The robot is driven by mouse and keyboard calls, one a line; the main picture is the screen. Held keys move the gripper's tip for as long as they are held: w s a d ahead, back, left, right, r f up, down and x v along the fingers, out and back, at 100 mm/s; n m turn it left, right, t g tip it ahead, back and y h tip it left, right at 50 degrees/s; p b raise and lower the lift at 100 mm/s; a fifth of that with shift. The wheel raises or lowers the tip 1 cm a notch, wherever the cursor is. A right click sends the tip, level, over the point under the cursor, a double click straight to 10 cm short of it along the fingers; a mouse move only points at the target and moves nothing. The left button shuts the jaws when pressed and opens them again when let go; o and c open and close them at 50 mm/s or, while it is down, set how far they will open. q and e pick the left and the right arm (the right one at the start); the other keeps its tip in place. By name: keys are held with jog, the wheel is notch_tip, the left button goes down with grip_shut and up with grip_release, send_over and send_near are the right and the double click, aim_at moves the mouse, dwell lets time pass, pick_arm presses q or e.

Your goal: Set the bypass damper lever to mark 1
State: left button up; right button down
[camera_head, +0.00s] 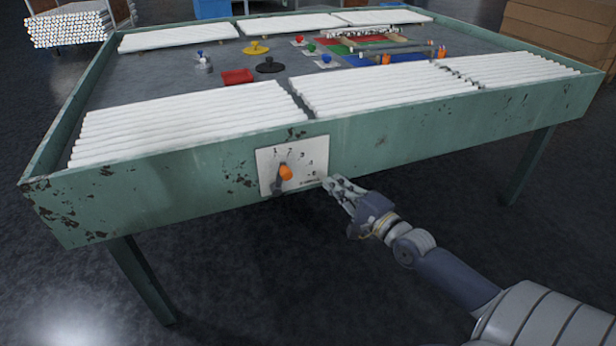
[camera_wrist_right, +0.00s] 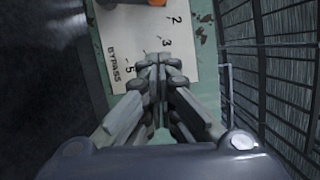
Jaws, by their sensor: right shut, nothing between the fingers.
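A white marked plate (camera_head: 300,180) is fixed to the green front side of the table, with numbers in an arc. The bypass damper lever (camera_head: 286,173) on it has an orange knob and a dark arm. The knob sits below the upper numbers; the exact mark it points at is unclear. In the right wrist view the plate (camera_wrist_right: 133,45) reads "BYPASS" with 2, 3 and 5, and the orange knob (camera_wrist_right: 157,2) is cut off at the top edge. My right gripper (camera_head: 331,183) is shut and empty at the plate's right edge, apart from the lever; its fingertips (camera_wrist_right: 160,62) show.
The green table (camera_head: 400,141) has a raised rim. White glass tubes (camera_head: 190,122) lie in rows along its front and back. Knobs and coloured pads, such as a red block (camera_head: 238,77), sit in the middle. Space in front of the plate is free.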

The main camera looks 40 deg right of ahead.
pick_arm(q)
jog(key=shift+w+r, duration=0.15)
jog(key=shift+r, duration=0.15)
pick_arm(e)
jog(key=w+a, duration=0.4)
jog(key=w, duration=0.2)
jog(key=shift+r, duration=0.3)
jog(key=shift+w+a, duration=0.1)
pick_arm(q)
jog(key=shift+r, duration=0.1)
jog(key=s+f+p, duration=0.2)
jog(key=f, duration=0.7)
jog(key=s+f+g+p, duration=0.1)
jog(key=s+f+p, duration=0.2)
jog(key=f, duration=0.6)
jog(key=shift+a+f+p, duration=0.15)
jog(key=shift+a+p, duration=0.05)
jog(key=shift+p, duration=0.15)
pick_arm(e)
jog(key=shift+w+a+r+n+g, duration=0.1)
jog(key=shift+a+r+n+g, duration=0.1)
jog(key=shift+a+r+n, duration=0.25)
jog(key=shift+w+a+r+n+g, duration=0.1)
jog(key=shift+a+r+n+g, duration=0.15)
jog(key=shift+n, duration=0.4)
jog(key=shift+s+f, duration=0.1)
jog(key=shift+f, duration=0.05)
